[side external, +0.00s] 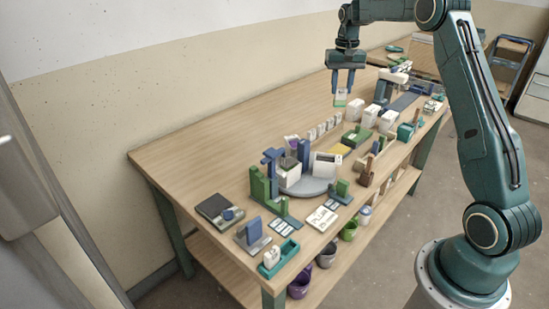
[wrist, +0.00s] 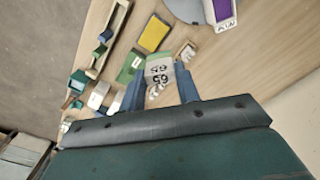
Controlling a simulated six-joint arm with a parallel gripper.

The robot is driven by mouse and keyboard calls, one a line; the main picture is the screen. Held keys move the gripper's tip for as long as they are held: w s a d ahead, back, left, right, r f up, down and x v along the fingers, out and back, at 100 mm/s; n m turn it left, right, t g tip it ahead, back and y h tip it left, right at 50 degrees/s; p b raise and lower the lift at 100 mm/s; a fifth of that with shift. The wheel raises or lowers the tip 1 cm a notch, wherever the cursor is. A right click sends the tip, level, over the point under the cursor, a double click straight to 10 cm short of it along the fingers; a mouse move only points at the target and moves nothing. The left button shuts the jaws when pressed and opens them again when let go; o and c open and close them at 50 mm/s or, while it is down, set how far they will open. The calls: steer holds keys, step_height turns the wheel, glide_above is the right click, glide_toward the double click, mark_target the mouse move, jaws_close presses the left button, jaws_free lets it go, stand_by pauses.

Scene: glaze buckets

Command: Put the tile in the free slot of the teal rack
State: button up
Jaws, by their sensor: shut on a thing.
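My gripper (side external: 342,86) is raised above the far half of the table, its two blue fingers shut on a small tile (side external: 341,99). The tile is white with a green band and hangs below the fingertips, clear of the table. In the wrist view the tile (wrist: 159,70) shows dark digits between the fingers of my gripper (wrist: 159,90). A teal tray-like holder (side external: 278,258) with white pieces in it sits at the near table corner. A teal box (side external: 405,131) stands at the right edge. I cannot tell which is the teal rack, and no free slot is clear.
A grey round turntable (side external: 309,187) carries upright blocks and white items mid-table. White containers (side external: 370,116), a green box with a yellow top (side external: 340,149) and a wooden rack (side external: 384,157) crowd the right side. The table's left and back surface (side external: 215,160) is bare.

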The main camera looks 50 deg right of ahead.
steer(key=a+n, duration=0.3)
steer(key=a, duration=1.4)
steer(key=s+a+n, duration=0.3)
steer(key=s+a, duration=0.5)
steer(key=a, duration=0.4)
steer(key=s+a+n, duration=0.2)
steer(key=s+a, duration=0.5)
steer(key=a, duration=0.6)
step_height(320, 180, down, 11)
steer(key=shift+d+f, duration=0.2)
steer(key=shift+d, duration=0.1)
steer(key=shift+f, duration=0.25)
steer(key=shift+f, duration=3.15)
steer(key=shift+f, duration=0.3)
steer(key=o, duration=1)
